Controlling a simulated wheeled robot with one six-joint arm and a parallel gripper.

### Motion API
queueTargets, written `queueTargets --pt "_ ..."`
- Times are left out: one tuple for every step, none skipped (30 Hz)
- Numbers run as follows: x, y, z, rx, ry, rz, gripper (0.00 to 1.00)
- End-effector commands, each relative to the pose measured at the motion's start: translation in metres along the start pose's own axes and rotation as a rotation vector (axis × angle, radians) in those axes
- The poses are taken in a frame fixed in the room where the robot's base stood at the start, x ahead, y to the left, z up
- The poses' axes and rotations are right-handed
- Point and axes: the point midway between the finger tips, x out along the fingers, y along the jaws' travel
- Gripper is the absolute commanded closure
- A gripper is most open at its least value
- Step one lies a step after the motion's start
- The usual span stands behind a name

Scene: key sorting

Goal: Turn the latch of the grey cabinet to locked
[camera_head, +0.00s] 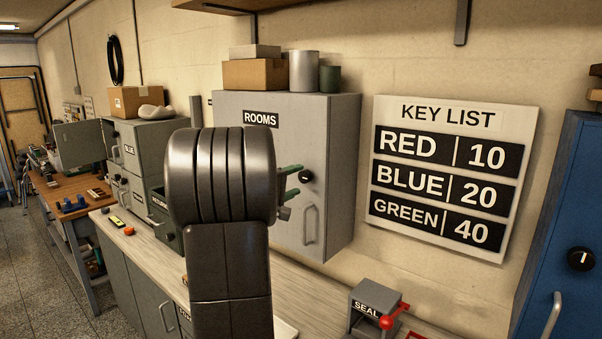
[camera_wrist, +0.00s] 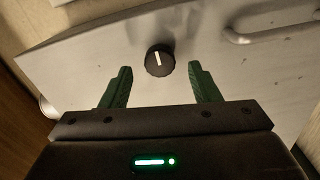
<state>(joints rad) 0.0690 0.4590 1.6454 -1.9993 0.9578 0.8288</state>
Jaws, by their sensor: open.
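The grey cabinet (camera_head: 330,130), labelled ROOMS, hangs on the wall with its door shut. Its latch is a round black knob (camera_head: 306,176) with a white mark, above the door handle (camera_head: 310,226). In the wrist view the knob (camera_wrist: 160,60) sits just beyond and between the fingertips, with its white mark nearly upright in that picture. My gripper (camera_wrist: 160,78) is open and empty, its two green fingers apart and not visibly touching the knob. In the head view my dark arm hides part of the cabinet door and most of the gripper; green fingers (camera_head: 290,182) show beside the knob.
A blue cabinet (camera_head: 570,190) with its own black knob stands at the right. A SEAL box (camera_head: 366,307) with a red lever sits on the counter below. Boxes and cans (camera_head: 303,72) stand on the grey cabinet. A key list board (camera_head: 450,175) hangs to its right.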

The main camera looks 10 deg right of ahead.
Motion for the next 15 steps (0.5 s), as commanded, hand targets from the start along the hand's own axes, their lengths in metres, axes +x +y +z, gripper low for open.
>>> queueTargets --pt "0.009 0.002 0.001 -0.002 -0.003 0.000 0.44" --pt "0.013 0.002 0.000 -0.002 -0.002 0.000 0.44" --pt "0.019 0.002 0.000 -0.002 -0.002 -0.001 0.44" --pt "0.022 0.002 0.000 -0.001 -0.002 0.000 0.44" --pt "0.025 0.002 0.000 -0.001 -0.002 0.000 0.44" --pt "0.028 0.001 0.000 -0.001 -0.001 0.000 0.44" --pt "0.029 0.001 0.000 -0.001 -0.001 0.001 0.44" --pt "0.031 0.001 0.000 -0.001 -0.001 0.001 0.44" --pt "0.033 0.001 0.000 -0.001 0.000 0.000 0.44" --pt "0.033 0.000 0.000 -0.001 0.000 0.000 0.44" --pt "0.034 0.000 0.000 -0.001 0.000 0.000 0.44" --pt "0.034 0.000 0.000 -0.001 0.000 0.000 0.44" --pt "0.034 0.000 0.000 -0.001 0.000 0.000 0.44" --pt "0.034 0.000 0.000 -0.001 0.000 0.000 0.44" --pt "0.034 0.000 0.000 -0.001 0.000 0.000 0.44"
